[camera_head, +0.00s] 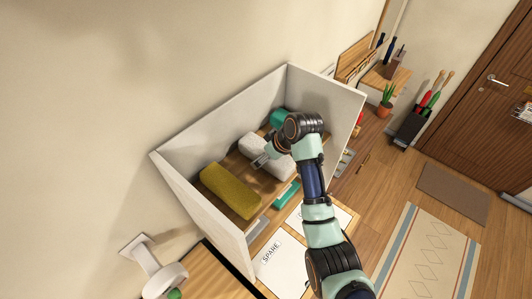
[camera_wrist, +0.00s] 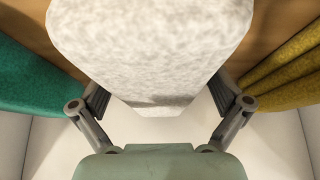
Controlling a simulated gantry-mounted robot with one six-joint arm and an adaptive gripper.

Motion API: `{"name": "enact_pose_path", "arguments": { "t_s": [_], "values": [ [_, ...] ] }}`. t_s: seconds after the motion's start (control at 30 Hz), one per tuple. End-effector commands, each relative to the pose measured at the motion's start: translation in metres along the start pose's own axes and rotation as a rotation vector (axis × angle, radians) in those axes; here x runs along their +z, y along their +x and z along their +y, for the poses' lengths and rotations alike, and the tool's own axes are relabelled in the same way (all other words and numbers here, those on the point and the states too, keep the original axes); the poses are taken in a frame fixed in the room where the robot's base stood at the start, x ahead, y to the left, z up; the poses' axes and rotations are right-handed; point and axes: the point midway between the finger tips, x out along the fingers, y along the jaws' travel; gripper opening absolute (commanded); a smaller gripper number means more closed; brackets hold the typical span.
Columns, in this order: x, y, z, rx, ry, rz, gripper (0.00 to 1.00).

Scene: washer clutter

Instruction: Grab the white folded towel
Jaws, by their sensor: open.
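The white folded towel (camera_head: 280,166) lies in the open-topped box-like compartment, between a teal item and an olive-yellow towel. In the wrist view the speckled white towel (camera_wrist: 150,45) fills the upper middle, its near end reaching between my fingers. My gripper (camera_wrist: 161,98) is open, with one finger on each side of that end. In the head view my gripper (camera_head: 262,160) is at the towel, and my wrist hides part of it. I cannot tell whether the fingers touch it.
The olive-yellow towel (camera_head: 230,190) lies to the left and the teal item (camera_head: 279,118) behind. Pale walls (camera_head: 330,99) enclose the compartment. A teal strip (camera_head: 287,194) and a panel marked SPARE (camera_head: 283,266) are at the front.

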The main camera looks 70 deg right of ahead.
Motion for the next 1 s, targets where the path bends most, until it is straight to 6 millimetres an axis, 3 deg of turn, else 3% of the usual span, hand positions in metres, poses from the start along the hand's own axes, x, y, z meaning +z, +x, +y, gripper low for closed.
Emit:
{"name": "enact_pose_path", "arguments": {
  "t_s": [0.23, 0.63, 0.87, 1.0],
  "values": [
    [0.000, 0.003, 0.000, 0.001, 0.000, 0.001, 0.97],
    [0.000, 0.002, 0.000, 0.001, 0.000, 0.001, 0.30],
    [-0.001, 0.001, 0.000, 0.001, -0.001, 0.002, 0.30],
    [-0.010, -0.014, 0.001, 0.003, -0.003, 0.005, 0.30]
  ]
}}
